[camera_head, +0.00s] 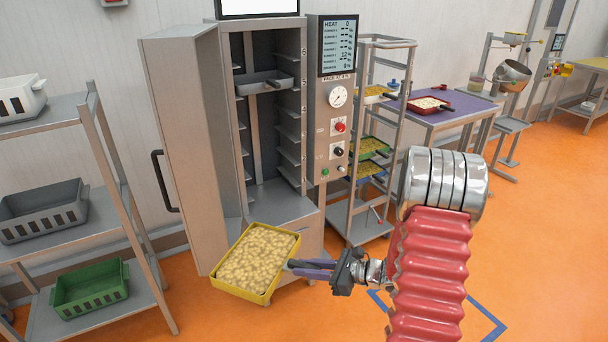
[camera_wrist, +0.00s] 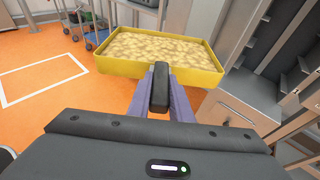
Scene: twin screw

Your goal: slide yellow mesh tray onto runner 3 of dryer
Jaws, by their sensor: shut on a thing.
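The yellow mesh tray (camera_head: 257,260) is full of pale, lumpy pieces and hangs in the air in front of the dryer. My gripper (camera_head: 309,269) is shut on the tray's dark handle (camera_wrist: 160,88), with a purple finger on each side. In the wrist view the yellow tray (camera_wrist: 205,72) extends out past my fingers. The dryer (camera_head: 228,120) stands open, its door swung to the left. Its numbered runners (camera_head: 290,114) line the right inner wall; number labels 6, 5 and 4 are readable, lower ones are not clear. A grey tray (camera_head: 263,83) sits on a runner near 5.
The dryer's control panel (camera_head: 332,110) is right of the opening. A rack (camera_head: 366,150) with several trays stands beyond it. A table (camera_head: 450,112) holds a red tray (camera_head: 428,104). Shelves (camera_head: 70,225) with bins stand at left, near the open door (camera_head: 185,140).

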